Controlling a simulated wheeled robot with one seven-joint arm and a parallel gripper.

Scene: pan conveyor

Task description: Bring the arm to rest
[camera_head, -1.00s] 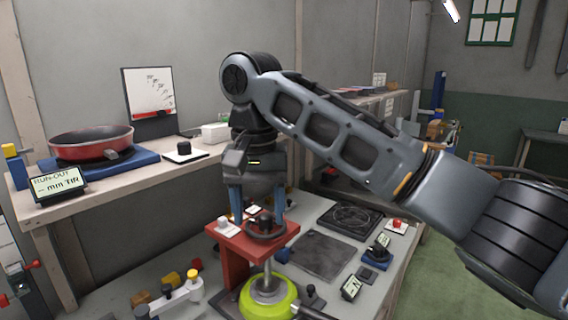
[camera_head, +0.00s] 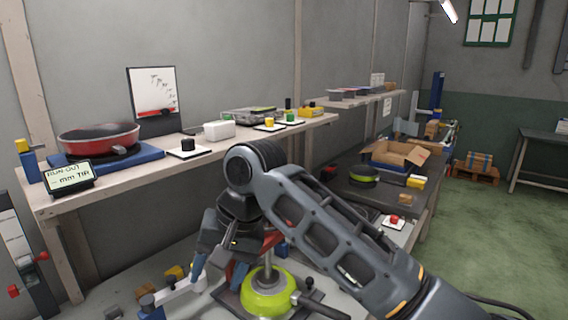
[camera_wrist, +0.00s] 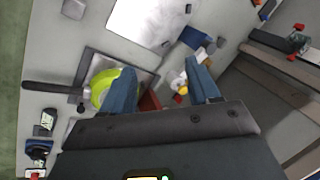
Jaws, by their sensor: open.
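My arm is bent in front of the bench in the head view. My gripper (camera_head: 218,272) points down over the bench, left of a lime-green pan (camera_head: 268,292) with a dark handle. Its blue fingers are spread with nothing between them. In the wrist view my gripper (camera_wrist: 160,80) is open above the bench, with the green pan (camera_wrist: 102,90) partly behind the left finger. A red stand (camera_head: 274,238) is mostly hidden behind my wrist and arm.
A red pan (camera_head: 98,140) sits on a blue base on the shelf, beside a run-out display (camera_head: 69,177). A small fixture with yellow and blue parts (camera_head: 172,292) lies close to my gripper. A cardboard box (camera_head: 398,153) stands farther back. Green floor (camera_head: 490,240) at right is open.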

